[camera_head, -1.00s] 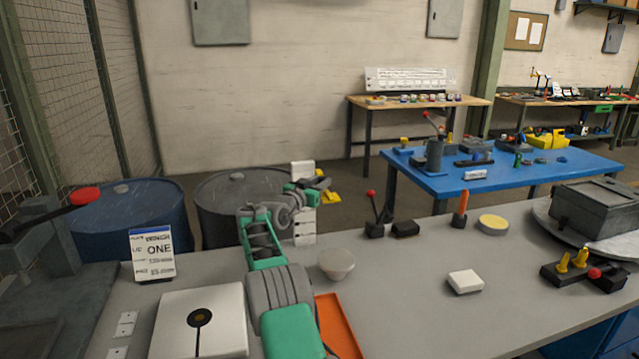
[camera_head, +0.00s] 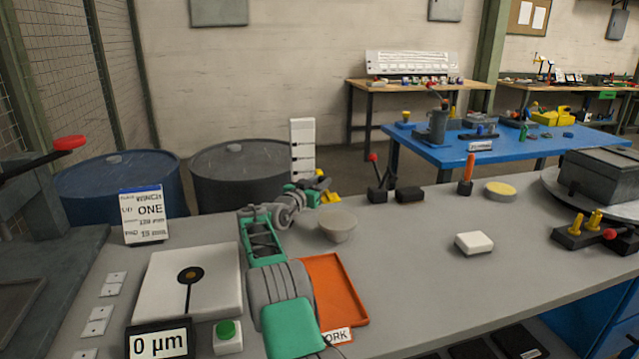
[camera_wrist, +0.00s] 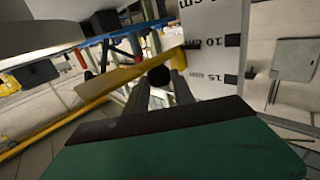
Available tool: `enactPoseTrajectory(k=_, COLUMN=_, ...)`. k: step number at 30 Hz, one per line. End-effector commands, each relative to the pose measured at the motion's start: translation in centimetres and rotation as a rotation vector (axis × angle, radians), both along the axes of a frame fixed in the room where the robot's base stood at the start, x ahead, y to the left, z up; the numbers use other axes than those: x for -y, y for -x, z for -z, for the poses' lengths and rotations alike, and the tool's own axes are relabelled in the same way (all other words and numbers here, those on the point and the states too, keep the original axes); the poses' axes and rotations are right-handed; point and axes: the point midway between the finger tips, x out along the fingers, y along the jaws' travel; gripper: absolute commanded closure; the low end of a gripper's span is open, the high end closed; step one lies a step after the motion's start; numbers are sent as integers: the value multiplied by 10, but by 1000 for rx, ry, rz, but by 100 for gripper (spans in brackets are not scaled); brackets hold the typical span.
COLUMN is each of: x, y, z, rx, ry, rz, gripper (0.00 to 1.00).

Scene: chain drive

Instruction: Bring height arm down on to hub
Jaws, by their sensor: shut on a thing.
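The height arm is a yellow bar (camera_wrist: 125,82) in the wrist view, running slantwise to a white post with a centimetre scale (camera_wrist: 213,60). My gripper (camera_wrist: 165,80) is shut at a dark round knob by this bar. In the head view the scale post (camera_head: 302,145) stands at the back edge of the bench. My gripper (camera_head: 318,187) is in front of its lower part, with a bit of yellow just right of it. I cannot tell for certain which thing is the hub. A pale grey bowl-shaped piece (camera_head: 337,228) stands on the bench just below and right of my gripper.
A white plate with a black disc (camera_head: 160,300), a "0 µm" display (camera_head: 160,344) and a green button (camera_head: 227,330) lie left of my arm. An orange tray (camera_head: 335,285) lies right. A red-knobbed lever (camera_head: 376,175) stands behind the bowl.

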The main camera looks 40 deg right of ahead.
Motion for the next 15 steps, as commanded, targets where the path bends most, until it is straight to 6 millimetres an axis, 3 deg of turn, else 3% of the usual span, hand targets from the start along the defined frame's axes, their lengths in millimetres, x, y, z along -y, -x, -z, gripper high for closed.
enactPoseTrajectory(k=2, x=-1, y=-1, z=0, rx=0, ry=-1, rz=-3, gripper=100)
enactPoseTrajectory(k=3, x=-1, y=-1, z=0, rx=0, ry=-1, rz=-3, gripper=68)
enactPoseTrajectory(k=10, x=0, y=0, z=-1, rx=1, ry=0, rz=0, gripper=49)
enactPoseTrajectory(k=15, x=1, y=0, z=-1, rx=1, ry=1, rz=1, gripper=48)
